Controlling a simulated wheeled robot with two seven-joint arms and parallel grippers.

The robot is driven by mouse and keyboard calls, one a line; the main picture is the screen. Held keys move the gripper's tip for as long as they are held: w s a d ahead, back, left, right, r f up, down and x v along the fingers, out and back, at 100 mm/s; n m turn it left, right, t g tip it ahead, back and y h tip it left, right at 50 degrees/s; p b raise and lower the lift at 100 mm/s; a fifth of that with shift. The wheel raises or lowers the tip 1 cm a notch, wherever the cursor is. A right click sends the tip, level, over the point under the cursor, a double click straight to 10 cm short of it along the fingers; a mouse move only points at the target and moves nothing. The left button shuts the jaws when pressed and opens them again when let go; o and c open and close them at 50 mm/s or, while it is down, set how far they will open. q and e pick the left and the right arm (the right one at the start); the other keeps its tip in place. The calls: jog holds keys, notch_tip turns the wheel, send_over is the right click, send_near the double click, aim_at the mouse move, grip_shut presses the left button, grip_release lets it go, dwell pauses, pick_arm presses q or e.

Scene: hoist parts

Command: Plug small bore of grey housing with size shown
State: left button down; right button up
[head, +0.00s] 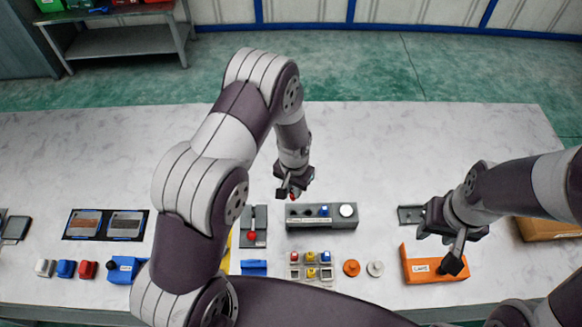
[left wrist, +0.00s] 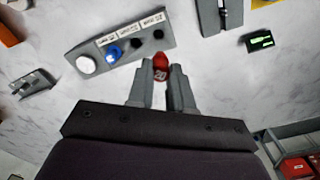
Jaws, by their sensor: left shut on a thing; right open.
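The grey housing (head: 350,222) lies on the table; it also shows in the left wrist view (left wrist: 88,45). Its top has a white round plug (head: 347,210), a blue plug (left wrist: 113,53) and two dark open bores (left wrist: 137,43), with white labels alongside. My left gripper (head: 292,192) is shut on a red plug (left wrist: 161,66), whose pale marking I cannot read. It holds the plug beside the housing's dark-bore end, seemingly apart from it. A small dark display with green characters (left wrist: 258,41) lies nearby, too small to read. My right gripper (head: 440,250) is open above the orange bin.
A tray of coloured plugs (head: 312,272), an orange disc (head: 351,268) and a white disc (head: 375,268) lie in front of the housing. A grey fixture with a red knob (head: 253,228) stands left of it. The orange bin (head: 425,272) is at right. The table behind is clear.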

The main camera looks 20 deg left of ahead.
pick_arm(q)
jog(key=shift+d, duration=0.25)
jog(key=shift+s+a+f+b, duration=0.15)
jog(key=shift+s+f+b, duration=0.15)
jog(key=shift+f+b, duration=0.35)
notch_tip(320, 180, down, 5)
jog(key=b, duration=0.4)
jog(key=shift+w, duration=0.15)
jog(key=shift+f, duration=0.3)
pick_arm(e)
jog(key=f, duration=0.4)
jog(key=shift+s+a+f, duration=0.2)
jog(key=shift+s+f, duration=0.05)
jog(key=shift+f, duration=0.05)
jog(key=shift+w+d, duration=0.1)
pick_arm(q)
jog(key=shift+f+b, duration=1.2)
jog(key=shift+b, duration=0.05)
pick_arm(e)
jog(key=shift+f, duration=1.05)
dwell(0.8)
